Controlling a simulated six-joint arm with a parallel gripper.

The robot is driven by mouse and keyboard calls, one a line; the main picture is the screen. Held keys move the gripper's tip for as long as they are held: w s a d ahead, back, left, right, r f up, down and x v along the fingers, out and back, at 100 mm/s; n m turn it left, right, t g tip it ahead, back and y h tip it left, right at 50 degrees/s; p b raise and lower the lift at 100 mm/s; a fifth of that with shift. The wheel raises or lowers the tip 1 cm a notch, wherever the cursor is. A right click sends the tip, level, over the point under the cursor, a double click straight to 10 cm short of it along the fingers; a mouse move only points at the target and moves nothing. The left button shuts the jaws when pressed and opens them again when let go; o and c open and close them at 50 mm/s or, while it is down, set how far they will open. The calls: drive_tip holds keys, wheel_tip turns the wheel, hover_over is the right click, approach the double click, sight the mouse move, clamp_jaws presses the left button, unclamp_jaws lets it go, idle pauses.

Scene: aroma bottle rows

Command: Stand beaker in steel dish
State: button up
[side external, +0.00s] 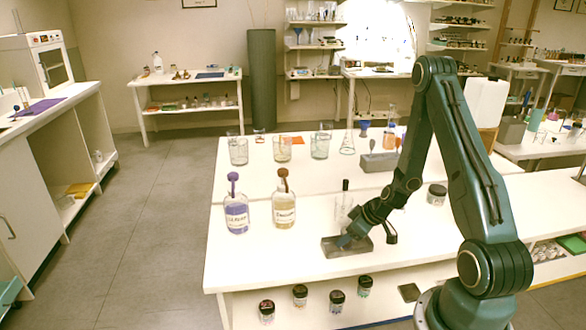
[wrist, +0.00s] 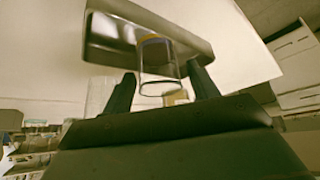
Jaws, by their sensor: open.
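The steel dish (side external: 335,253) is a grey rectangular tray on the white table's front part; in the wrist view its rim and floor (wrist: 110,30) fill the upper middle. The beaker (wrist: 158,65) is a small clear glass cylinder with a yellowish band at its far end. That end overlaps the dish floor, and the beaker appears to stand in it. My gripper (side external: 350,237) is low at the dish. In the wrist view my gripper (wrist: 162,75) is open, with one finger on each side of the beaker and gaps showing. The beaker is not clearly visible in the side view.
A clear bottle with a dark top (side external: 344,205) stands just behind the dish. A purple-labelled bottle (side external: 236,213) and an amber bottle (side external: 285,207) stand to the left. Several glass beakers (side external: 282,150) line the back. A dark-lidded jar (side external: 436,194) stands right. The front left table is clear.

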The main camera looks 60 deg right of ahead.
drive_tip(key=shift+s+r, duration=0.25)
drive_tip(key=shift+r, duration=0.35)
drive_tip(key=v, duration=1.1)
idle(0.5)
